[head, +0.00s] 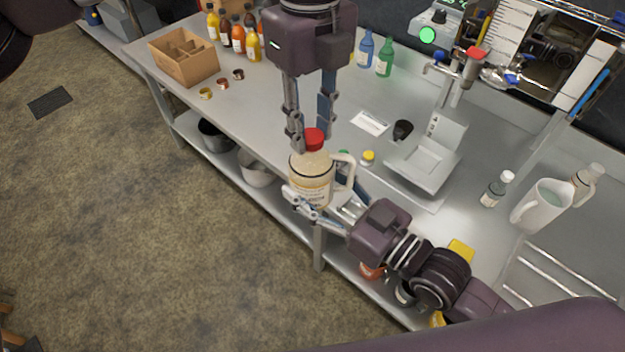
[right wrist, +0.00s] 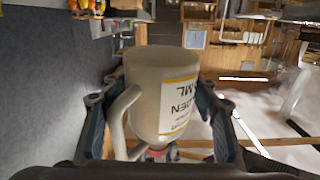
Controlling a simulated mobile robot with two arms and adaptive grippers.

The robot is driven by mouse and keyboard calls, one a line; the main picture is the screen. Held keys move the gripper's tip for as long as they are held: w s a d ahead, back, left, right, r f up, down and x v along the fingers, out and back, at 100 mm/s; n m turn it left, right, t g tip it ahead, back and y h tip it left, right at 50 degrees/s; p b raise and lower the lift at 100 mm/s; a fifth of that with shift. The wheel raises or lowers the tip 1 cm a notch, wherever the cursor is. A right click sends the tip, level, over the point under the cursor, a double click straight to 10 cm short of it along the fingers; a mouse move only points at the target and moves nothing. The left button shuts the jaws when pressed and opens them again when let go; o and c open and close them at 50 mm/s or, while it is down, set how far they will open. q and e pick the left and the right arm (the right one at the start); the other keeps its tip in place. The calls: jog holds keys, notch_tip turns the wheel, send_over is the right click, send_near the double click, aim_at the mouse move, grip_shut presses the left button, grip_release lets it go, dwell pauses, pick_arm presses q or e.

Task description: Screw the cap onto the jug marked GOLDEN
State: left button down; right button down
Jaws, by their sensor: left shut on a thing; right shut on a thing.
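The jug (head: 311,172) is pale amber with a white handle and stands roughly upright near the front edge of the bench in the head view. In the right wrist view the jug (right wrist: 155,75) appears upside down; its label shows "DEN" and "ML". My right gripper (head: 314,202) is shut around the jug's body, one finger on each side. The red cap (head: 313,138) sits at the jug's mouth. My left gripper (head: 312,145) points down from above and is shut on the cap. How far the cap is threaded, and whether the jug touches the bench, I cannot tell.
A cardboard box (head: 184,58) and several filled bottles (head: 239,38) stand at the back left. A white scale-like stand (head: 425,165), a black cap (head: 402,130) and a small yellow-topped jar (head: 368,158) are right of the jug. A white pitcher (head: 543,205) stands farther right.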

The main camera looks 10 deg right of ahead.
pick_arm(q)
jog(key=m, duration=0.9)
jog(key=shift+m, duration=0.4)
jog(key=m, duration=1)
jog(key=shift+w+f, duration=0.1)
jog(key=m, duration=0.3)
jog(key=shift+m, duration=0.4)
jog(key=m, duration=0.5)
jog(key=shift+m, duration=0.4)
jog(key=m, duration=0.5)
jog(key=shift+m, duration=0.4)
jog(key=m, duration=0.4)
jog(key=c, duration=1.5)
grip_release()
jog(key=shift+c, duration=0.2)
